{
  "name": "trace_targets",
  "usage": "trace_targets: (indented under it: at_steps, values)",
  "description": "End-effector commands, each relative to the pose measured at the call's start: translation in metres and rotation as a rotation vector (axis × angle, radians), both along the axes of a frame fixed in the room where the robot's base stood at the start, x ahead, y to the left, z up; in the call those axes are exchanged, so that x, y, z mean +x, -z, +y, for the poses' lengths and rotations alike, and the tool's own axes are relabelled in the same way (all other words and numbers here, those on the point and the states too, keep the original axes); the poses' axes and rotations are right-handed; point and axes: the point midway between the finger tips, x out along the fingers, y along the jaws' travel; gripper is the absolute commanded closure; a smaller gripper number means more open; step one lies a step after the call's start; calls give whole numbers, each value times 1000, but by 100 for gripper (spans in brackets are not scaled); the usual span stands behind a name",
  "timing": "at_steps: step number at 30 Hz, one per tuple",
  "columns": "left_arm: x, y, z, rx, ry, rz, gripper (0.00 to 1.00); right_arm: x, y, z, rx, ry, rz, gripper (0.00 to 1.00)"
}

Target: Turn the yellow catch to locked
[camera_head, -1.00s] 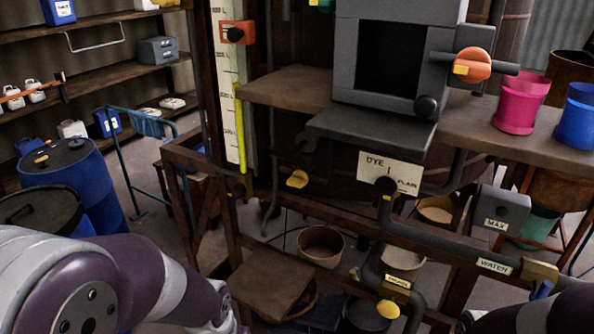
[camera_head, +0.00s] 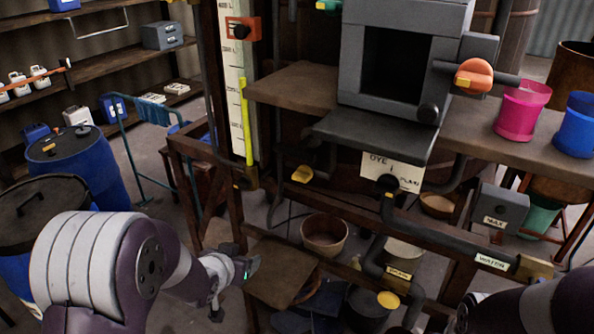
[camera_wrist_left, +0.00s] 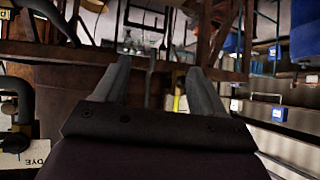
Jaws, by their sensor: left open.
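A small yellow handle (camera_head: 302,174), which looks like the catch, sits on a dark fitting below the wooden shelf, left of the DYE sign. Whether it stands at locked cannot be read. My left gripper (camera_head: 236,287) is low and left of it, beside the wooden stand, well apart and empty. In the left wrist view its two fingers (camera_wrist_left: 158,70) are spread with nothing between them. A narrow yellow piece (camera_wrist_left: 178,98) shows beyond the fingers there; I cannot tell what it is. My right gripper is out of view; only part of that arm shows at bottom right.
A round yellow knob (camera_head: 388,300) sits on the lower pipe. Blue barrels (camera_head: 75,165) are at left.

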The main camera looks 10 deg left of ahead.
Motion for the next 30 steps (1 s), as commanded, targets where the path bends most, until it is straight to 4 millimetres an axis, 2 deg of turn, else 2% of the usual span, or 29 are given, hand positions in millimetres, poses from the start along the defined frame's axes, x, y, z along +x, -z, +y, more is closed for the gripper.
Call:
trace_targets:
  at_steps: [1, 3, 6, 9, 11, 14, 21, 24, 30]
  values:
    - [19, -18, -8, -28, 52, -141, 30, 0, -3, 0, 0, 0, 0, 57]
    - [39, -47, -27, -83, 141, -339, 30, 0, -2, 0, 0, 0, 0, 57]
    - [49, -88, -48, -155, 234, -537, 30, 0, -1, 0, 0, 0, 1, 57]
    - [50, -107, -56, -198, 267, -615, 30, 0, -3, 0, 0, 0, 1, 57]
    - [55, -111, -59, -210, 268, -627, 30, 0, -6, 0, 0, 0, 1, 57]
    - [72, -112, -66, -213, 268, -623, 30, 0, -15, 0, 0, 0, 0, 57]
    - [131, -114, -87, -210, 265, -623, 30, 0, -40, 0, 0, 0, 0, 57]
    - [148, -112, -93, -210, 264, -622, 30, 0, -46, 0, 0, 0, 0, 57]
    - [165, -110, -99, -210, 263, -622, 30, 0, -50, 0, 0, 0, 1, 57]
